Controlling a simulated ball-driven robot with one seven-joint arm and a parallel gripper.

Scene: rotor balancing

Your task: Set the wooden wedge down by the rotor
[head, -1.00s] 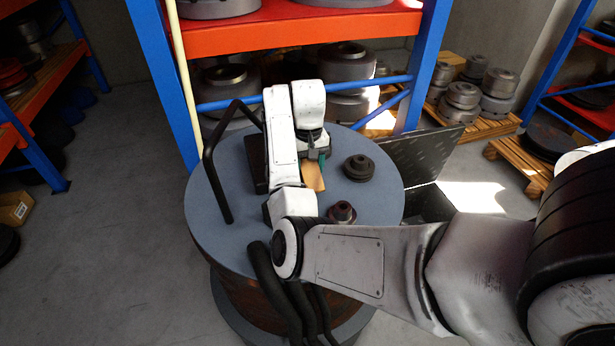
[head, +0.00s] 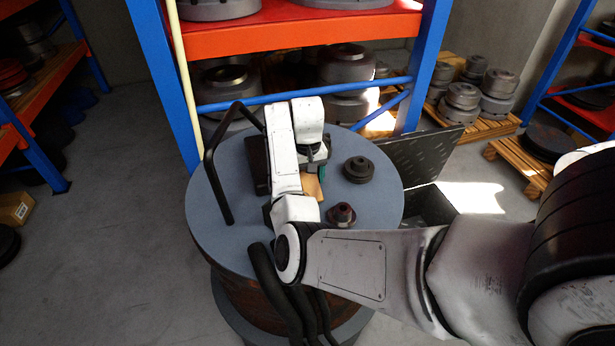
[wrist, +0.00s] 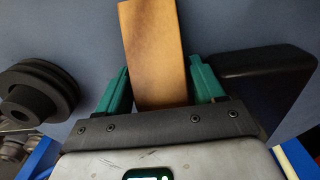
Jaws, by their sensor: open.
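The wooden wedge (head: 312,188) is on the round grey table top, partly hidden by my arm in the head view. In the wrist view the wedge (wrist: 155,50) lies between the teal fingers of my gripper (wrist: 160,88), with a narrow gap on each side. My gripper (head: 318,166) is open, its fingers around the wedge's near end. A dark grooved round part, which looks like the rotor (head: 358,168), sits right of the wedge and apart from it. In the wrist view this part (wrist: 38,95) is at the left.
A smaller dark part with a reddish top (head: 341,214) stands nearer on the round table (head: 215,190). A black block (wrist: 265,75) is close beside the right finger. A bent black bar (head: 218,170) rises at the table's left. A blue and red rack (head: 300,30) stands behind.

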